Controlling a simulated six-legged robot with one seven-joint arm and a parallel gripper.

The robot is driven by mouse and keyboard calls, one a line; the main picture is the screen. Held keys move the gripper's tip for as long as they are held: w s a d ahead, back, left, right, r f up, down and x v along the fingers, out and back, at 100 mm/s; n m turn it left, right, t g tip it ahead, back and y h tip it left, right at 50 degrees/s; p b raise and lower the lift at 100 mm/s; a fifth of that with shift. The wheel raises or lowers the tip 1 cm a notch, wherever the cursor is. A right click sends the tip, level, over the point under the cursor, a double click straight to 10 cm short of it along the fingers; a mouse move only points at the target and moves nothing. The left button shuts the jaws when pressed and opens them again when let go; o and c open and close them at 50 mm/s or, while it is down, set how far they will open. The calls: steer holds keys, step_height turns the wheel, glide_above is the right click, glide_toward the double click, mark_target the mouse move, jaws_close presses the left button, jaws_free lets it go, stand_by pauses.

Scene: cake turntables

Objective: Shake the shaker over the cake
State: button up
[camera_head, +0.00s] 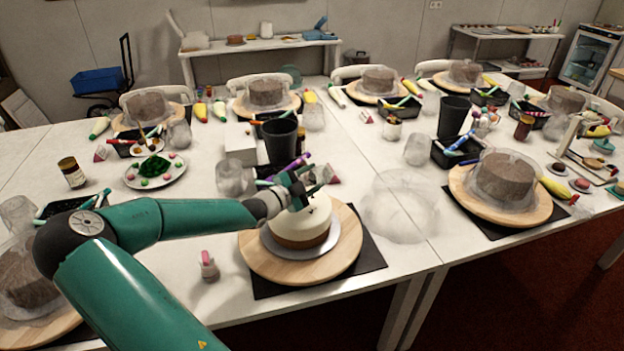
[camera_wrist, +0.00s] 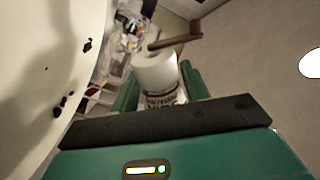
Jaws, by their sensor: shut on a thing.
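The cake (camera_head: 303,225), white above and brown below, sits on a silver board (camera_head: 349,237) on a round wooden turntable (camera_head: 262,262). In the wrist view my gripper (camera_wrist: 158,88) is shut on the shaker, a small jar with a white cap (camera_wrist: 155,70) and a dark-lettered label. The shaker looks tilted; in the head view the gripper mostly hides it. The cake's white surface (camera_wrist: 40,60) fills the left of the wrist view and carries several dark flecks (camera_wrist: 57,111).
A clear plastic dome (camera_head: 400,207) stands right of the turntable. A black cup (camera_head: 280,142) and a clear cup (camera_head: 235,176) stand behind. A small pink-topped item (camera_head: 208,265) stands at the left. A plate of green and pink pieces (camera_head: 156,170) lies further left.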

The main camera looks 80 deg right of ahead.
steer(key=shift+s+a+r, duration=0.15)
steer(key=shift+s+r, duration=0.05)
steer(key=shift+s, duration=0.05)
steer(key=shift+w+d+f, duration=0.2)
steer(key=shift+w+d, duration=0.05)
steer(key=shift+w, duration=0.1)
steer(key=shift+n, duration=0.5)
